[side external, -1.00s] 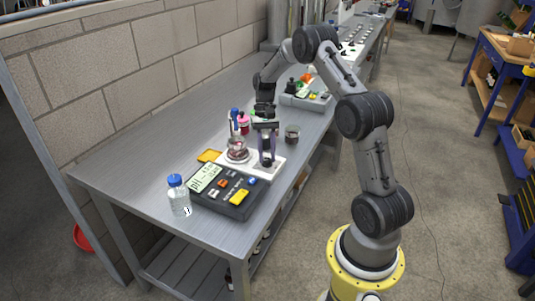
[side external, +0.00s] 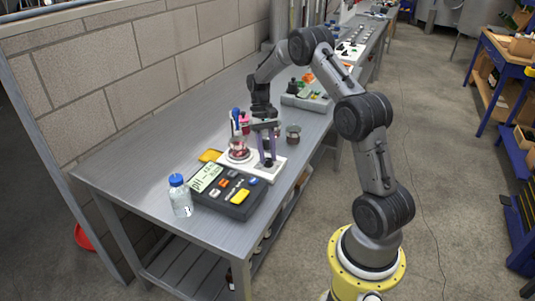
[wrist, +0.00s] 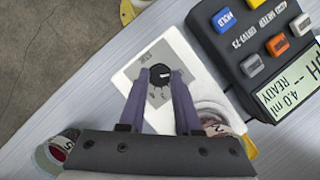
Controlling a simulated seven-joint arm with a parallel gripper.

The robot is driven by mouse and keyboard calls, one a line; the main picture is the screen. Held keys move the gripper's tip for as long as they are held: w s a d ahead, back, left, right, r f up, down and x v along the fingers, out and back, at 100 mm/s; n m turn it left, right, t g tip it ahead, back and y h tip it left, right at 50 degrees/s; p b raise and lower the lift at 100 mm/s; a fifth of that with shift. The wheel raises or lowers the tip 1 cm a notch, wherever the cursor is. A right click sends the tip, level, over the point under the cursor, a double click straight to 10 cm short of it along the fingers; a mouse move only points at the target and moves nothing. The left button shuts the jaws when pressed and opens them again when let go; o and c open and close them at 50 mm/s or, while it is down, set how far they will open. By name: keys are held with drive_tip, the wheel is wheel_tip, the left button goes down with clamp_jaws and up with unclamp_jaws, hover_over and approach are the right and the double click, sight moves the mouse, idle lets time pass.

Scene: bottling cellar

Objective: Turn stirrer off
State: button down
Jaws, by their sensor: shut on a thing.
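The white stirrer (side external: 270,173) stands on the bench with a glass vessel holding dark red liquid (side external: 238,152) on its plate. In the wrist view the stirrer's white top (wrist: 145,68) shows with a black round knob (wrist: 160,76) and dial marks around it. My gripper (side external: 267,162) points down at the stirrer's front part. In the wrist view its two purple fingers (wrist: 163,78) stand on either side of the knob, shut on it. The fingers and dark palm hide part of the stirrer. The glass vessel's rim (wrist: 215,108) shows at lower right there.
A pH meter (side external: 246,211) with coloured buttons sits close beside the stirrer. A blue-capped bottle (side external: 181,199) stands at the bench's near end. A small jar (side external: 293,134) and blue and pink bottles (side external: 244,122) stand beyond. The bench's left part is clear.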

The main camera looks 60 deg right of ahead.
drive_tip(key=c, duration=0.6)
unclamp_jaws()
drive_tip(key=shift+r, duration=0.1)
drive_tip(key=v, duration=1.3)
drive_tip(key=shift+w+d+r, duration=0.15)
drive_tip(key=shift+d+r, duration=0.05)
drive_tip(key=shift+r, duration=0.1)
